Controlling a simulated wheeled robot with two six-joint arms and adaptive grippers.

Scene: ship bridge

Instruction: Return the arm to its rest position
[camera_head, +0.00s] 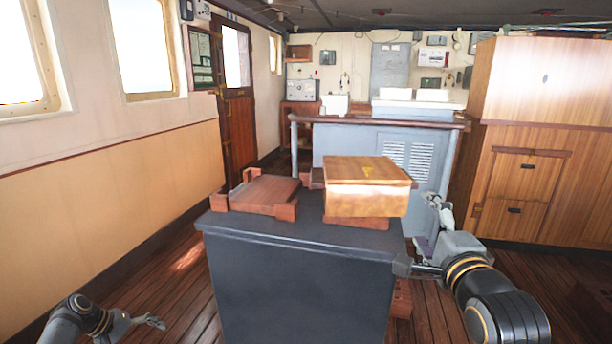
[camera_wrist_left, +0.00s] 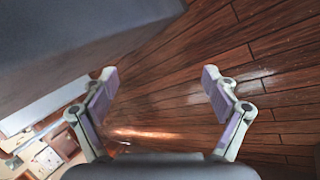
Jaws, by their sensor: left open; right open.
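My left gripper (camera_head: 150,322) is low at the bottom left of the head view, apart from the dark block table. In the left wrist view the same gripper (camera_wrist_left: 162,85) has its two fingers wide apart, with only plank floor between them. My right gripper (camera_head: 432,222) is beside the right edge of the dark table, just right of the wooden box; it is open, and its fingers are partly hidden by its own body. I see nothing held in either gripper.
The dark table (camera_head: 290,290) carries a closed wooden box (camera_head: 365,200) and a low wooden cradle (camera_head: 265,193). A grey-blue console (camera_head: 345,142) stands behind, and wooden cabinets (camera_head: 540,130) on the right. Floor (camera_head: 170,285) is clear between the table and left wall.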

